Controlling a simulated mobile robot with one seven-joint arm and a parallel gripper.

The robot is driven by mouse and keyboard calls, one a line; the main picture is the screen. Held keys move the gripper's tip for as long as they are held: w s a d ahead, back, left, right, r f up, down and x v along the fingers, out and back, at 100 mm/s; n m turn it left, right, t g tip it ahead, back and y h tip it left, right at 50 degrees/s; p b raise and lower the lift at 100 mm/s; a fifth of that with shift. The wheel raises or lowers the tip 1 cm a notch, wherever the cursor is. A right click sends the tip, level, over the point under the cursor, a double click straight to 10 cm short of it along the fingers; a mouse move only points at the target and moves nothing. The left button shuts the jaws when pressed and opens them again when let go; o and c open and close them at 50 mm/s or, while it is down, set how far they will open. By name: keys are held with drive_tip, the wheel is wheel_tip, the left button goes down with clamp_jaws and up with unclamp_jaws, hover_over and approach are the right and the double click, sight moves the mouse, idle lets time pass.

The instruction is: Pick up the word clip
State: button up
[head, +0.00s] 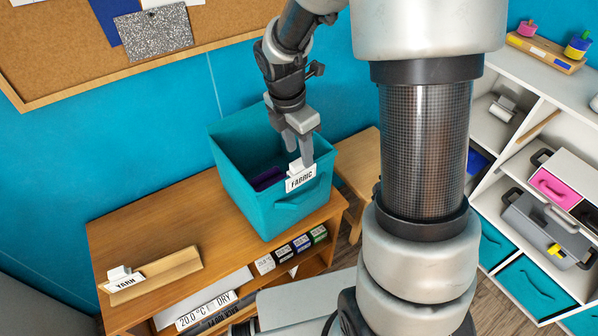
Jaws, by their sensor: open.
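A white clip with the word FABRIC (301,179) sits on the front rim of the teal bin (225,178). My gripper (299,152) is open and points down at this clip, with its fingertips at the clip's upper part. The fingers overlap the clip's top in the picture, so I cannot tell whether they touch it. Another white clip with the word YARN (124,281) rests at the left end of a wooden holder (168,273), well left of my gripper.
The bin stands on a wooden cabinet (150,225) and holds something dark purple (268,178). Several small labelled boxes (300,243) sit in the shelf below. A corkboard (75,50) hangs behind. White shelves (535,110) stand at the right.

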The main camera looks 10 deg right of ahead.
sight(298, 163)
drive_tip(key=shift+w+d+f, duration=0.1)
drive_tip(key=shift+d+f, duration=0.05)
drive_tip(key=shift+f, duration=0.75)
drive_tip(key=shift+w+f+b, duration=0.15)
drive_tip(key=shift+f+b, duration=0.5)
drive_tip(key=shift+f, duration=2.05)
drive_tip(key=shift+c, duration=0.3)
clamp_jaws()
